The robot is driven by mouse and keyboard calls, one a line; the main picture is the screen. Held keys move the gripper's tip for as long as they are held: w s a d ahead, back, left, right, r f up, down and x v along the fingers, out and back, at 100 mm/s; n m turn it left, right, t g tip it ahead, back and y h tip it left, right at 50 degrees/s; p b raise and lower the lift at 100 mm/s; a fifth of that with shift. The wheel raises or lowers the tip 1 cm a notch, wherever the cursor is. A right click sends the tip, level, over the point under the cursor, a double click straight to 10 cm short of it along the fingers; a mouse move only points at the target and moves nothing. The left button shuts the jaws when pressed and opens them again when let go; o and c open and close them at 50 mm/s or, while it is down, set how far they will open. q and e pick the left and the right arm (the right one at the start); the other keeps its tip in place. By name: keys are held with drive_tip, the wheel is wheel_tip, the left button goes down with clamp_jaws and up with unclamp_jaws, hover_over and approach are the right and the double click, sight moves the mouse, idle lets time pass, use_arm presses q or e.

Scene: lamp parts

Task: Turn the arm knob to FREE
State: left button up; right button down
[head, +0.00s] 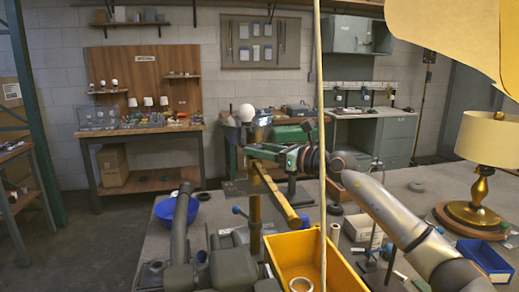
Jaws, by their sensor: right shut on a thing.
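A brass post (255,215) stands upright on the near bench, with a yellow-brass bar (281,200) slanting from its upper part down to the right. My right gripper (256,151) reaches in from the right and is shut at the upper end of the post, on what seems to be the arm knob. The fingers hide the knob, so its shape and setting cannot be seen. No FREE marking is legible. My left arm shows at the lower left, but its gripper is not visible.
A yellow bin (335,262) stands close in front of the post. A blue bowl (165,210) lies left, and a brass lamp (478,190) with a cream shade and a blue bin (485,258) are right. A pale vertical cord (320,80) crosses the view.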

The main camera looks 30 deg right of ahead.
drive_tip(key=shift+w+d+f+n+g+y+b, duration=0.1)
drive_tip(key=shift+f+n+g+y+b, duration=0.05)
drive_tip(key=shift+n+g+y+b, duration=0.25)
drive_tip(key=shift+d+f+n+g+y+b, duration=0.1)
drive_tip(key=shift+n+g+y+b, duration=0.15)
drive_tip(key=shift+y, duration=0.25)
drive_tip(key=shift+r+n+g+y, duration=0.1)
drive_tip(key=shift+n+g+y, duration=0.15)
drive_tip(key=shift+y, duration=0.15)
drive_tip(key=shift+r+n+y, duration=0.1)
drive_tip(key=shift+n+y, duration=0.2)
drive_tip(key=shift+y, duration=0.2)
drive_tip(key=shift+n+g+y+p, duration=0.3)
drive_tip(key=shift+n+g+y, duration=0.1)
drive_tip(key=shift+g, duration=0.2)
drive_tip(key=shift+c, duration=1.3)
unclamp_jaws()
drive_tip(key=shift+d, duration=0.1)
